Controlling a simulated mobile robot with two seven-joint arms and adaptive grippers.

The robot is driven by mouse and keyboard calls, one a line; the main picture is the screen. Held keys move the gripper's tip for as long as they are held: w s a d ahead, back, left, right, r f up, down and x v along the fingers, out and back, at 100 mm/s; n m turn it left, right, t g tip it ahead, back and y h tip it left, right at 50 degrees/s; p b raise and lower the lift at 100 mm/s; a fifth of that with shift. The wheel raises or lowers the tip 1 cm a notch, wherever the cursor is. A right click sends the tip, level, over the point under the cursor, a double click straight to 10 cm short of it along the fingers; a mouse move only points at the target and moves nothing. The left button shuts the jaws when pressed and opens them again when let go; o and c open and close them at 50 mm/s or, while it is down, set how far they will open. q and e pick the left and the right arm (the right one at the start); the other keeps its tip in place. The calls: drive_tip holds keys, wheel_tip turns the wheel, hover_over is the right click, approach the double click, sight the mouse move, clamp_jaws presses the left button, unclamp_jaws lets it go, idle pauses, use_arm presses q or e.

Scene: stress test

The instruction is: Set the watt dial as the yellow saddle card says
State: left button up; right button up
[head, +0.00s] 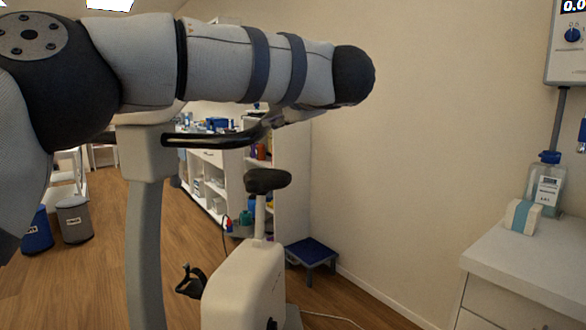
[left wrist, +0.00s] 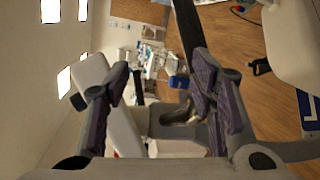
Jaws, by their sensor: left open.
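The exercise bike's white body (head: 245,285) stands on the wood floor, with its dark saddle (head: 268,181) above it. A dark handlebar (head: 205,141) reaches right from the pale head of the column (head: 145,152). I cannot make out the watt dial or a yellow card in either view. My left arm crosses the top of the head view and hides part of the bike. My left gripper (left wrist: 160,72) is open and empty in the left wrist view, its purple-padded fingers apart. A dark bar (left wrist: 187,28) shows beyond the right finger. My right gripper is not in view.
A blue step stool (head: 312,250) stands by the wall behind the bike. White shelves (head: 207,180) with supplies are further back. Two bins, one blue (head: 37,230) and one grey (head: 74,220), stand at left. A white counter (head: 540,265) with a bottle (head: 546,185) is at right.

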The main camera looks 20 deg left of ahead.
use_arm(q)
drive_tip(key=w+d+f+m+t+h, duration=0.2)
drive_tip(key=f+m, duration=0.5)
drive_tip(key=f, duration=0.6)
drive_tip(key=shift+w+d+f+m, duration=0.35)
drive_tip(key=shift+w+d+m, duration=0.05)
drive_tip(key=shift+w+d, duration=0.25)
